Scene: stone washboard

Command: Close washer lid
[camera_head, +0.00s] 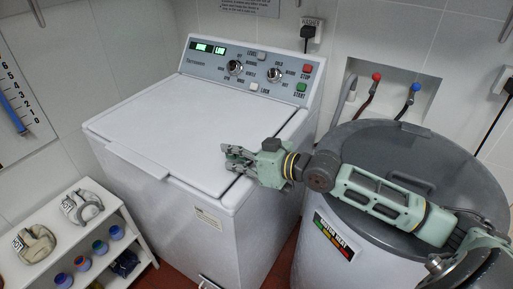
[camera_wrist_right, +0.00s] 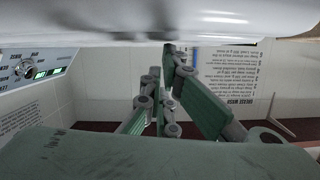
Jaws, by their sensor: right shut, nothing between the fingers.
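The white washer (camera_head: 215,235) stands in the middle of the head view. Its white lid (camera_head: 190,130) lies down flat over the top, with a handle lip (camera_head: 136,160) along the front edge. I see no clear gap under it. My right gripper (camera_head: 229,157) is over the lid's front right part, shut and empty. In the right wrist view, which is upside down, the gripper's fingers (camera_wrist_right: 168,85) are close to a white surface (camera_wrist_right: 120,22), seemingly the lid. I cannot tell if they touch it. My left gripper is not in view.
The washer's control panel (camera_head: 250,72) rises behind the lid. A grey drum with a dark round lid (camera_head: 385,150) stands at the right, under my right arm.

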